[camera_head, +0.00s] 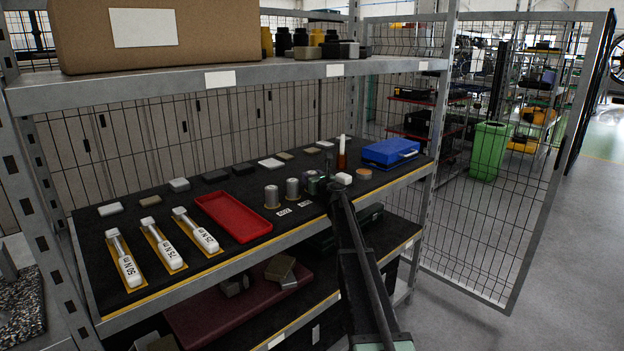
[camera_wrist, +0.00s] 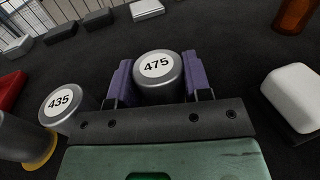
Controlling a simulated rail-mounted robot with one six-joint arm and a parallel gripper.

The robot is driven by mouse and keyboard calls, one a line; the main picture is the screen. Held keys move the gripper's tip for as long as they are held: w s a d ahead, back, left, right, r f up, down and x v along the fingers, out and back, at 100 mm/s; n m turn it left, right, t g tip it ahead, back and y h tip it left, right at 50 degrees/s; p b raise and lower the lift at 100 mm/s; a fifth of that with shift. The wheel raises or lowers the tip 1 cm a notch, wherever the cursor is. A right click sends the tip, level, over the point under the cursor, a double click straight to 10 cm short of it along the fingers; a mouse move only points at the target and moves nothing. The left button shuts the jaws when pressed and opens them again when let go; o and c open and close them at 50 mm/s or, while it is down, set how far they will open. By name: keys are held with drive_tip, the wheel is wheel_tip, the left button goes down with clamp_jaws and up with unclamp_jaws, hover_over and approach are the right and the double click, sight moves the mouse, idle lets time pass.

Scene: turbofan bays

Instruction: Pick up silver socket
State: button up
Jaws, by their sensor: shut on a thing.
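A silver socket (camera_wrist: 157,75) marked 475 stands between the two purple fingers of my gripper (camera_wrist: 160,84) in the wrist view. The fingers are shut on its sides. In the head view my gripper (camera_head: 316,185) is over the dark shelf mat, and the arm mostly hides this socket. Whether it is clear of the mat I cannot tell. A second silver socket (camera_wrist: 62,104), marked 435, stands just left of my gripper; it also shows in the head view (camera_head: 292,187). A third silver socket (camera_head: 272,196) stands further left.
A red tray (camera_head: 233,216) and several torque wrenches (camera_head: 165,246) lie to the left. A white block (camera_wrist: 294,95) is close on the right. A blue case (camera_head: 390,152) and an amber bottle (camera_head: 342,157) stand further right. An upper shelf (camera_head: 230,78) spans above.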

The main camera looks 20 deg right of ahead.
sight(312, 172)
wheel_tip(312, 172, up, 20)
drive_tip(key=p, duration=1.9)
drive_tip(key=shift+f, duration=0.2)
